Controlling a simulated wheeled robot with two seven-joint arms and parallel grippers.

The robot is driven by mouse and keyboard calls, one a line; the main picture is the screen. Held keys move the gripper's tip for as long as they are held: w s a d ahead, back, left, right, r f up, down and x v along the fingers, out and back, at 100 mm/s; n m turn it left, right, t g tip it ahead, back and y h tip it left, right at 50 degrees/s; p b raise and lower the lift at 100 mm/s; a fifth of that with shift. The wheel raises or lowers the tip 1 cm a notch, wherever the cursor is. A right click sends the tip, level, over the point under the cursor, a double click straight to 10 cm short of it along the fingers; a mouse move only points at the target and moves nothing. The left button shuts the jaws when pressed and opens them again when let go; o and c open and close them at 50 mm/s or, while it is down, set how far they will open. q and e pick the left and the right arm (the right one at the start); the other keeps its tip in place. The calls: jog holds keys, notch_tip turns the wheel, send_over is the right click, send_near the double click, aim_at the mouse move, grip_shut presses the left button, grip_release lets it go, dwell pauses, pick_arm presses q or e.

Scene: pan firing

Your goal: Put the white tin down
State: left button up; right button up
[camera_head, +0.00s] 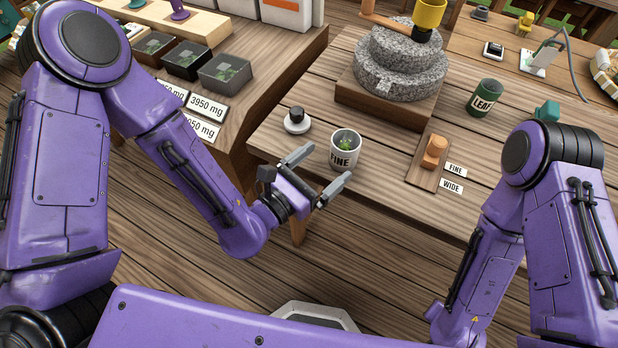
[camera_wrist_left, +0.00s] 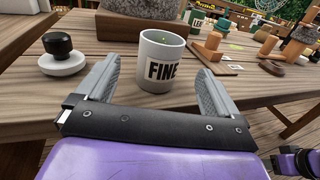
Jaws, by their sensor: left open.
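The white tin (camera_head: 345,147), marked FINE, stands upright on the wooden table near its front edge, with green bits inside. It also shows in the left wrist view (camera_wrist_left: 163,58), standing between and just beyond the fingers. My left gripper (camera_head: 322,171) is open, its two fingers pointing at the tin from the lower left. In the left wrist view the fingers (camera_wrist_left: 157,88) are spread wide, with a gap on each side of the tin. My right arm is at the right of the head view, and its gripper is out of the picture.
A white dish with a black knob (camera_head: 296,120) stands close left of the tin. A stone mill (camera_head: 398,65) on a wooden base is behind. A green tin marked LEAF (camera_head: 484,98) and a board with an orange-brown wooden piece (camera_head: 424,175) are to the right.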

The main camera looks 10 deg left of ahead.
pick_arm(q)
jog(key=p+v, duration=0.3)
jog(key=v, duration=0.2)
jog(key=shift+s+p, duration=0.1)
jog(key=shift+p, duration=0.25)
jog(key=s+a+f+m+g+y, duration=0.25)
jog(key=a+f+m, duration=0.2)
jog(key=f, duration=0.25)
jog(key=s+a+f+m+g+y, duration=0.2)
jog(key=a+f+m+g+y, duration=0.15)
jog(key=f+m, duration=0.3)
jog(key=s+a+f+m+g+y, duration=0.2)
jog(key=s+a+f+m+y, duration=0.2)
jog(key=a, duration=0.3)
jog(key=s+a+f+m+g+y, duration=0.3)
jog(key=s+a+f+m, duration=0.3)
jog(key=s+a+m, duration=0.1)
jog(key=shift+a+g+y, duration=0.3)
jog(key=shift+a+y, duration=0.1)
jog(key=shift+a, duration=0.2)
